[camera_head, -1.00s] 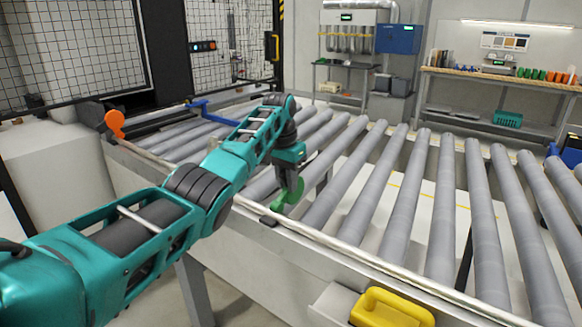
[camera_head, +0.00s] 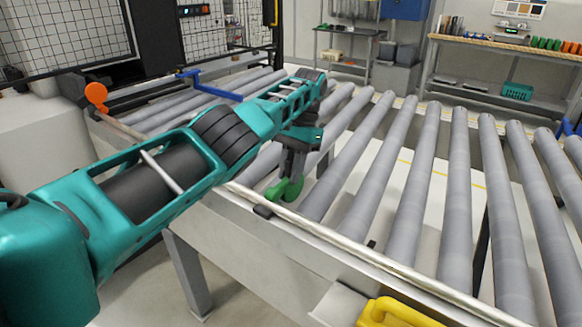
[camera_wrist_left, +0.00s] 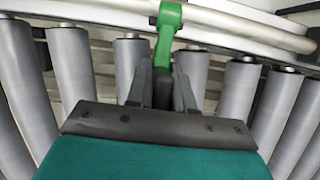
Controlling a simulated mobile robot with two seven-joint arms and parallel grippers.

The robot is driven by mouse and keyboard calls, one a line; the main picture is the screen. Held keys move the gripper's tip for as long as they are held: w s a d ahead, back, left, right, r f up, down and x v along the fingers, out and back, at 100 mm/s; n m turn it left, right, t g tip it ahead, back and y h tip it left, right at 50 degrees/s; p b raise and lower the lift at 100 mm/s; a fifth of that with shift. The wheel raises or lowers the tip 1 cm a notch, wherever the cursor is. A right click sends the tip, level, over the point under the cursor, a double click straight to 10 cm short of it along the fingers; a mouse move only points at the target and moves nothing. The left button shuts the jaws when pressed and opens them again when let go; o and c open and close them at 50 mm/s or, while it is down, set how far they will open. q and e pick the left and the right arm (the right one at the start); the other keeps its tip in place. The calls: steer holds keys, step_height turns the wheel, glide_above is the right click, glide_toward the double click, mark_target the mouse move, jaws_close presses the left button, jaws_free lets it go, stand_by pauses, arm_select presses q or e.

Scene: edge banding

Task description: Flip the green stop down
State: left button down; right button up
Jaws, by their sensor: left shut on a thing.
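The green stop (camera_head: 284,190) is at the near side rail of the roller conveyor, tilted low beside the rollers. My left gripper (camera_head: 291,172) reaches down over the rail and is shut on it. In the left wrist view, the stop (camera_wrist_left: 168,32) runs from the metal rail down between the dark fingers of the left gripper (camera_wrist_left: 162,84), which partly hide its lower end. My right gripper is not in view.
Grey rollers (camera_head: 410,185) fill the conveyor behind the rail (camera_head: 345,252). An orange knob (camera_head: 96,94) stands at the left end, and a blue bar (camera_head: 212,88) lies across the far rollers. A yellow object (camera_head: 395,313) is at the front edge.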

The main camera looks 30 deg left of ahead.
arm_select(q)
steer(key=shift+s+f, duration=0.1)
steer(key=shift+f, duration=0.15)
steer(key=c, duration=1.1)
jaws_free()
steer(key=shift+r, duration=0.1)
